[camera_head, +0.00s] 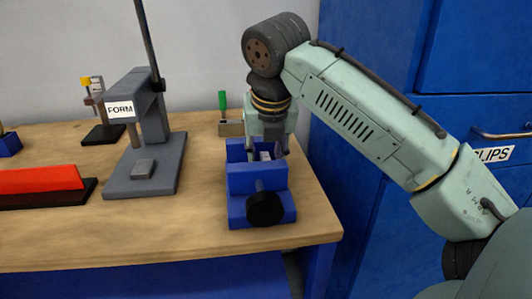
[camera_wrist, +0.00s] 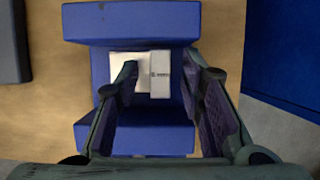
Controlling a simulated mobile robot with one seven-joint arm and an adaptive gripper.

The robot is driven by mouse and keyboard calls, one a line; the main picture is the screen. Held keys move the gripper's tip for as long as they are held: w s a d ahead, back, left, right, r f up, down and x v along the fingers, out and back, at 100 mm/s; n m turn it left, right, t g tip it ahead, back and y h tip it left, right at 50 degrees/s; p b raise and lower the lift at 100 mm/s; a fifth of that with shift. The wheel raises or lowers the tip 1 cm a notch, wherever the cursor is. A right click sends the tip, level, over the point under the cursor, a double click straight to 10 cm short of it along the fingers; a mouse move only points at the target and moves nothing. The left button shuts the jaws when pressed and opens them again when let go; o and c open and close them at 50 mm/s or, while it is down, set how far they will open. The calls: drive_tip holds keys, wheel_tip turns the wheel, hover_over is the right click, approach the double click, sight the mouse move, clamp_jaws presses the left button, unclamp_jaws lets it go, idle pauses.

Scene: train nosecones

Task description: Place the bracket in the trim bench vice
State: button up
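The blue trim bench vice (camera_head: 243,181) stands near the right end of the bench, with its black screw knob facing the front. The bracket (camera_wrist: 160,82), a small pale grey piece with tiny dark print, lies in the gap between the vice's two blue jaws (camera_wrist: 130,22) in the wrist view. Only a bit of it shows in the head view. My gripper (camera_wrist: 171,74) points down into the vice. Its fingers are apart, the left one over the bracket's left part, the right one clear of its right edge. Whether the left finger touches it cannot be told.
A grey press labelled FORM (camera_head: 145,175) stands left of the vice. A red block (camera_head: 40,180) lies on a dark base at the left. A green-handled tool (camera_head: 223,103) is behind the vice. Blue cabinets (camera_head: 470,60) stand at the right, beside the bench edge.

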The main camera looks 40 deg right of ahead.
drive_tip(key=v, duration=1.2)
drive_tip(key=shift+w, duration=0.1)
idle(0.9)
